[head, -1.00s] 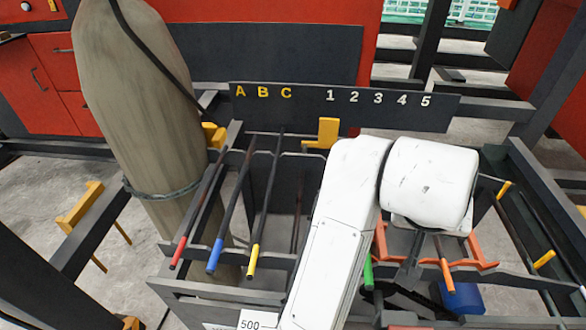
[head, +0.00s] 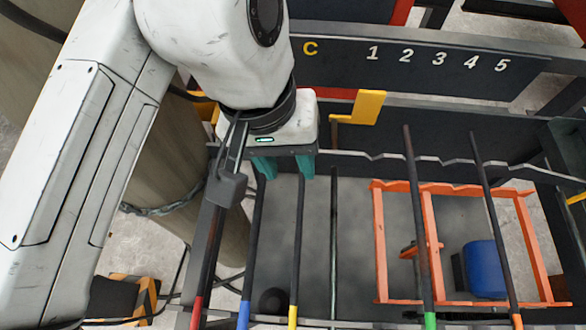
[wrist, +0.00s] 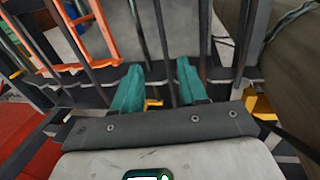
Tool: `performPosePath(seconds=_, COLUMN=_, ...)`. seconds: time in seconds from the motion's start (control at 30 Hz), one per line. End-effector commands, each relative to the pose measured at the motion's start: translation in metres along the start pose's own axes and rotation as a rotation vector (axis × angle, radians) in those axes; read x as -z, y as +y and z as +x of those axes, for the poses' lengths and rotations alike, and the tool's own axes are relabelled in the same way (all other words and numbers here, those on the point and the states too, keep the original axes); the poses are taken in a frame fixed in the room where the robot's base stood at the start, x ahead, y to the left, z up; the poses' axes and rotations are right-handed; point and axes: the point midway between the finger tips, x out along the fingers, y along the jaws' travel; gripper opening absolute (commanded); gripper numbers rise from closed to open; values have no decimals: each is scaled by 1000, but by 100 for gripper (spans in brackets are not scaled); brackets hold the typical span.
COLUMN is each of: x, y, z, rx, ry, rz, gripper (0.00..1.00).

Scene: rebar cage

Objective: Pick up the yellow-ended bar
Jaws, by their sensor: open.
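The yellow-ended bar (head: 297,250) is a dark rod with a yellow near tip, lying in the rack between the blue-ended bar (head: 252,255) and a thin dark bar (head: 333,240). My gripper (head: 285,166) is over the far part of these bars, with its teal fingers apart and nothing held. The right finger hides the upper part of the yellow-ended bar in the head view. In the wrist view my gripper (wrist: 158,85) shows a dark bar (wrist: 165,50) running through the gap between the fingers. Its coloured end is out of that view.
The red-ended bar lies left, its red tip (head: 197,312) showing. The green-ended bar (head: 417,220) and orange-ended bar (head: 492,210) lie right, above an orange frame (head: 380,245) and blue block (head: 485,268). A yellow bracket (head: 368,105) stands behind my gripper, before the lettered panel (head: 430,62).

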Motion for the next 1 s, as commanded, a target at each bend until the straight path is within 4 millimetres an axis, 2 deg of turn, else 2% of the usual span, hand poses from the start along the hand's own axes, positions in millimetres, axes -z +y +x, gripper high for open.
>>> performPosePath(seconds=0.3, x=-2, y=-2, z=41, rx=-1, ry=-6, rz=-7, gripper=42)
performPosePath(seconds=0.57, x=-3, y=-3, z=61, rx=0, ry=-6, rz=-6, gripper=42)
performPosePath(seconds=0.8, x=-3, y=-5, z=94, rx=0, ry=-6, rz=-6, gripper=42)
performPosePath(seconds=1.0, x=-3, y=-5, z=106, rx=1, ry=-5, rz=-6, gripper=42)
